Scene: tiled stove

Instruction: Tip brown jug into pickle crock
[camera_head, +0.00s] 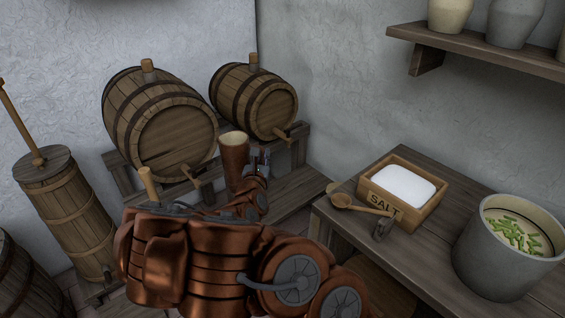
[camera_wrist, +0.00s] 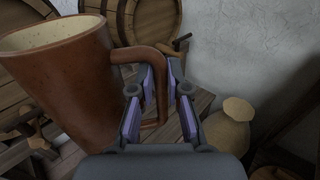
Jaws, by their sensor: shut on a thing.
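The brown jug (camera_head: 234,160) is upright in front of the barrels, and its pale speckled inside shows at the rim. In the wrist view the jug (camera_wrist: 70,85) fills the left side, with its handle (camera_wrist: 160,95) between my fingers. My gripper (camera_wrist: 158,95) is shut on that handle; in the head view my gripper (camera_head: 260,168) is at the jug's right side. I cannot tell whether the jug touches the wood below it. The pickle crock (camera_head: 500,265) is a grey pot on the table at the right, with green pickles in pale liquid.
A salt box (camera_head: 433,205) and a wooden spoon (camera_head: 358,206) lie on the table (camera_head: 425,262), left of the crock. Two barrels (camera_head: 165,120) rest on a rack (camera_head: 300,150). A churn (camera_head: 70,210) stands left. A shelf with pots (camera_head: 480,52) hangs above the table.

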